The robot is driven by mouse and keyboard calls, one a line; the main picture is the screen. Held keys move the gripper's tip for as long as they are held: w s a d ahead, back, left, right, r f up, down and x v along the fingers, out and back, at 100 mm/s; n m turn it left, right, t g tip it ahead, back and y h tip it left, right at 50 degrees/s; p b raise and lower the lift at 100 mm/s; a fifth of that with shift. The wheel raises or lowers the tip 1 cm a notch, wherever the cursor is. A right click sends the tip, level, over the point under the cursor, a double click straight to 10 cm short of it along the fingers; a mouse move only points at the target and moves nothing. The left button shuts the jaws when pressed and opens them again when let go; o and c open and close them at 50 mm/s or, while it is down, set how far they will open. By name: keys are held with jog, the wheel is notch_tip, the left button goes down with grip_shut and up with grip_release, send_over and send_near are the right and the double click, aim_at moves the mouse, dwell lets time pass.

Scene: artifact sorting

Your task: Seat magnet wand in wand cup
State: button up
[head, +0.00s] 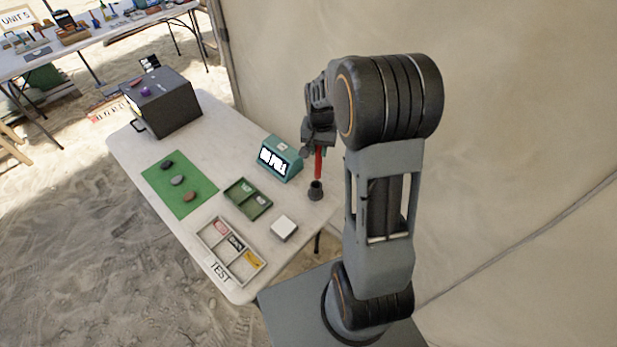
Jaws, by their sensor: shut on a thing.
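My gripper (318,146) is shut on the red magnet wand (318,163), which hangs upright below the fingers. The wand cup (315,191) is a small dark cup standing near the right edge of the white table (240,147). The wand's lower end is right at the cup's mouth in this view. I cannot tell whether it is inside the cup or just above or behind it. My arm stands to the right of the cup, and the fingers are small and partly dark against the wrist.
A teal display box (280,158) stands just left of the wand. A green divided tray (248,198), a white square block (284,228) and a sorting tray (232,250) lie nearer.

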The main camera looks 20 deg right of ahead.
aim_at(317, 168)
jog(key=f, duration=0.5)
jog(key=shift+w+p, duration=0.4)
jog(key=shift+f+p, duration=0.3)
jog(key=shift+f, duration=2.2)
jog(key=shift+f, duration=0.15)
jog(key=o, duration=0.8)
jog(key=shift+o, duration=0.2)
